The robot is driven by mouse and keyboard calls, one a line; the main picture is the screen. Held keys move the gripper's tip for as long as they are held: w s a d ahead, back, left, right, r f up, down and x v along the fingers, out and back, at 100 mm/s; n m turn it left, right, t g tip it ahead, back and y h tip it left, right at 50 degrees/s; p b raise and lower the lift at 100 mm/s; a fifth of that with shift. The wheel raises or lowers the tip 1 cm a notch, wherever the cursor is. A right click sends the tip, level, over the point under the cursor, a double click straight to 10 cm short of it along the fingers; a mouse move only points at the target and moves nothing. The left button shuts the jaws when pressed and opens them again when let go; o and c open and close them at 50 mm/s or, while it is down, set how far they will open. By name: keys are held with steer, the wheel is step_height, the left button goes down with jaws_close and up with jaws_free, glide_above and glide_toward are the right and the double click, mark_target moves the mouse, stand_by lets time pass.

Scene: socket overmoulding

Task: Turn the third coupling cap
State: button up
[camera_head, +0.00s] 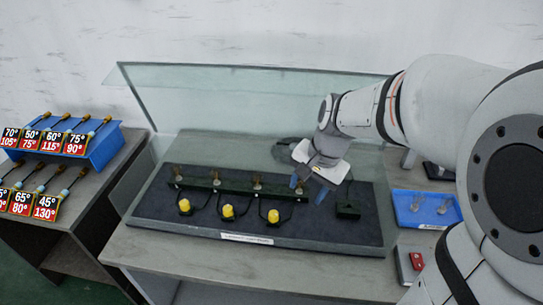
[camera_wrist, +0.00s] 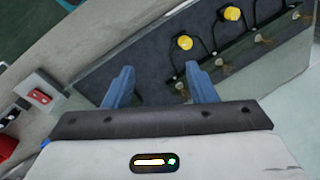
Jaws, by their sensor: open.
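Three yellow caps stand in a row on the dark mat, the left one (camera_head: 184,205), the middle one (camera_head: 228,211) and the right one (camera_head: 273,215). Each has a thin black loop of cable running to a dark rail (camera_head: 236,187) with several small brass-coloured fittings. Two yellow caps (camera_wrist: 184,42) (camera_wrist: 232,13) show in the wrist view. My gripper (camera_head: 308,190) is open and empty, above the right end of the rail. In the wrist view its two blue fingers (camera_wrist: 160,82) are spread apart, with nothing between them. The rail's right end is partly hidden by the gripper.
A dark block (camera_head: 348,208) sits right of the rail. A clear glass panel (camera_head: 230,100) stands behind the mat. A blue tray (camera_head: 427,209) with small clear parts and a red switch (camera_head: 416,261) are at right. Blue racks of labelled tools (camera_head: 75,145) stand at left.

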mark_target(274, 214)
steer(key=w+a+f+m, duration=0.2)
steer(key=w+f+m, duration=0.1)
steer(key=f, duration=0.4)
steer(key=w+a+f+m+g+y+b, duration=0.1)
steer(key=w+a+f+m, duration=0.1)
steer(key=f, duration=0.6)
steer(key=w+a+f+m+y, duration=0.1)
steer(key=w+a+f+m, duration=0.1)
steer(key=w+f+m, duration=0.2)
steer(key=shift+w+a+f+g, duration=0.15)
steer(key=shift+w+f, duration=0.25)
steer(key=shift+f, duration=0.3)
steer(key=shift+w+f+g, duration=0.1)
steer(key=shift+w+f, duration=0.25)
steer(key=shift+f, duration=0.35)
steer(key=shift+w+a+f+g, duration=0.15)
steer(key=shift+w+f, duration=0.25)
steer(key=shift+f, duration=0.3)
steer(key=shift+c, duration=0.3)
